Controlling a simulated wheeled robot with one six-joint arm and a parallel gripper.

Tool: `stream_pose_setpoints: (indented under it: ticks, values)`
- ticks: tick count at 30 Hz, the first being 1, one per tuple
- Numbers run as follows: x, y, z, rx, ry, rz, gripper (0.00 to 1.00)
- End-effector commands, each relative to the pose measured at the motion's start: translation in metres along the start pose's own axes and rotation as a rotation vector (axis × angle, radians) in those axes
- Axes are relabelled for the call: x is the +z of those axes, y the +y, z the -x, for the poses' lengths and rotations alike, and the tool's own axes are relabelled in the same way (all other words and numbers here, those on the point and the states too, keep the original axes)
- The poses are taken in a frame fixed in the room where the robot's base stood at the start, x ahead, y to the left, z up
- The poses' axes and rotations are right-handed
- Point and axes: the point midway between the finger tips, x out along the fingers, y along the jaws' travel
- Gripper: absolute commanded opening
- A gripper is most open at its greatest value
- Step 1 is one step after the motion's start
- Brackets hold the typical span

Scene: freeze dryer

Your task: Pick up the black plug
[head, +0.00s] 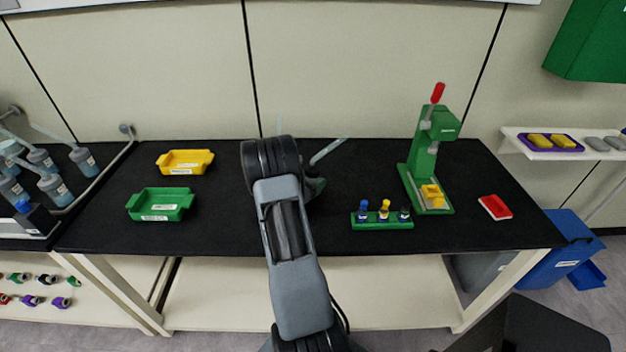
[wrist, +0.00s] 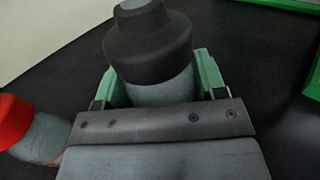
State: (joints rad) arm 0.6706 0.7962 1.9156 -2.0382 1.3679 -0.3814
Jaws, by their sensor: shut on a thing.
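In the wrist view, my gripper (wrist: 160,82) has its green fingers on both sides of a grey cylinder with a wide black plug (wrist: 148,48) on it. The fingers are shut on this piece. A small grey tip shows beyond the black part. I cannot tell whether the black part and the grey cylinder are one piece. In the head view, my gripper (head: 316,187) is mostly hidden behind my arm, over the middle of the black table, and the held piece does not show clearly.
A red-capped grey piece (wrist: 30,130) is at the wrist view's left. On the black table (head: 230,225) are a yellow tray (head: 184,170), green tray (head: 160,216), green rack (head: 382,226) with blue, yellow and black tops, green press (head: 421,160) and red dish (head: 495,207).

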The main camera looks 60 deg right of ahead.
Motion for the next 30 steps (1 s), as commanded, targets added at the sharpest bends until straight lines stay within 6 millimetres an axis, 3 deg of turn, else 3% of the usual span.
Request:
stream_pose_setpoints:
  ticks: [1,2,9,20,30]
  values:
    - [-0.003,0.0,0.0,0.0,-0.001,0.0,0.37]
    - [-0.002,0.0,0.0,0.0,0.0,0.0,0.67]
    - [-0.001,0.0,0.0,0.0,0.0,0.0,0.9]
    - [0.003,0.0,0.003,0.001,0.001,0.001,0.9]
    - [0.001,0.001,0.066,0.005,0.0,0.001,0.9]
